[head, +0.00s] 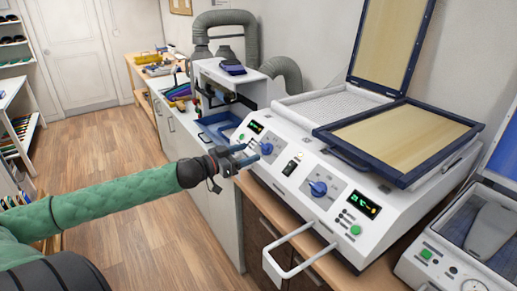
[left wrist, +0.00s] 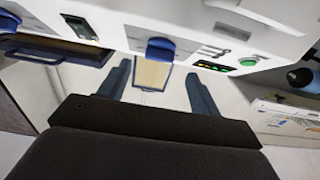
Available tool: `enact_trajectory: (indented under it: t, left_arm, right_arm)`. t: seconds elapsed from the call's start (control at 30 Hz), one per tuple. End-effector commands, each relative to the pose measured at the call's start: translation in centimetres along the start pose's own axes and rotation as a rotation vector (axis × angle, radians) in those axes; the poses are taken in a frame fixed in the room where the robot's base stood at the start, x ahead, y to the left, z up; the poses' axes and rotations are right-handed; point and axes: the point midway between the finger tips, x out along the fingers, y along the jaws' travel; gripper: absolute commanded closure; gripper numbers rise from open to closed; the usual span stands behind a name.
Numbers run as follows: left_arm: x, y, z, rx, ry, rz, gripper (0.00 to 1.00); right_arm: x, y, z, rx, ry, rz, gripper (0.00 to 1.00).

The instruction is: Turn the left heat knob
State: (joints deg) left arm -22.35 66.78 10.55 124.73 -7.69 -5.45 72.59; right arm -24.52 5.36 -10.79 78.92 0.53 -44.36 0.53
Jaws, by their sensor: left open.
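The left heat knob (head: 266,148) is blue and sits on the sloped white front panel of the heating machine (head: 290,160). My left gripper (head: 248,154) is open just in front of it, with its fingers pointing at the panel. In the left wrist view the blue knob (left wrist: 160,48) lies ahead, between the lines of the two spread fingers (left wrist: 157,72). The fingers appear short of the knob, with no clear contact. A second blue knob (head: 318,188) is on the right of the panel. My right gripper is not in view.
A black rocker switch (head: 291,167) sits between the knobs. A green-lit display (head: 256,127) and a green button (head: 241,137) are by the left knob. A white bar handle (head: 300,240) sticks out in front. A grey hose (head: 225,20) stands behind.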

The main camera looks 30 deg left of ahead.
Motion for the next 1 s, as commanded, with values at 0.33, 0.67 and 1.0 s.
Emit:
enact_trajectory:
  t: [0.33,0.67,1.0]
  left_arm:
    - [2.0,0.0,-0.2,0.002,0.002,0.000,0.36]
    - [3.9,0.0,-0.2,0.001,0.002,0.000,0.36]
    - [5.0,0.0,0.0,0.001,0.000,0.000,0.36]
  right_arm:
    - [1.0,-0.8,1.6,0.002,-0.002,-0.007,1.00]
    - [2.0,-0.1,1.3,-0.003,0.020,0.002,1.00]
    - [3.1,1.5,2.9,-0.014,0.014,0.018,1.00]
